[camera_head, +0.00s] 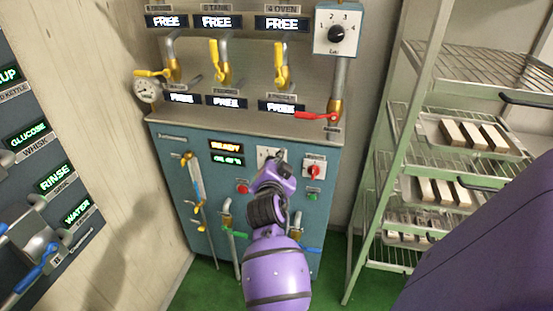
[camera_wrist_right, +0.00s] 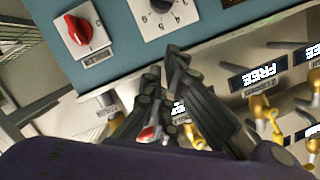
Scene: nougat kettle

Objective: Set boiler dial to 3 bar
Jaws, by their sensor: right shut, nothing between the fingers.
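A white dial plate with a black knob (camera_head: 337,34), numbered 1 to 4, is at the top right of the steel panel in the head view; I cannot read its setting surely. My right gripper (camera_head: 272,162) is in front of the blue cabinet, well below that dial, and partly covers a second white dial plate (camera_head: 265,153). In the right wrist view the fingers (camera_wrist_right: 175,52) are shut and empty, with their tips just below this second plate's black knob (camera_wrist_right: 162,4), which is cut by the frame edge. Contact cannot be told. My left gripper is not in view.
A red rotary switch (camera_head: 314,170) is right of the gripper; it also shows in the wrist view (camera_wrist_right: 78,30). A red-handled valve (camera_head: 318,116) and several yellow-handled valves (camera_head: 281,75) stick out above. A wire rack (camera_head: 400,150) stands right.

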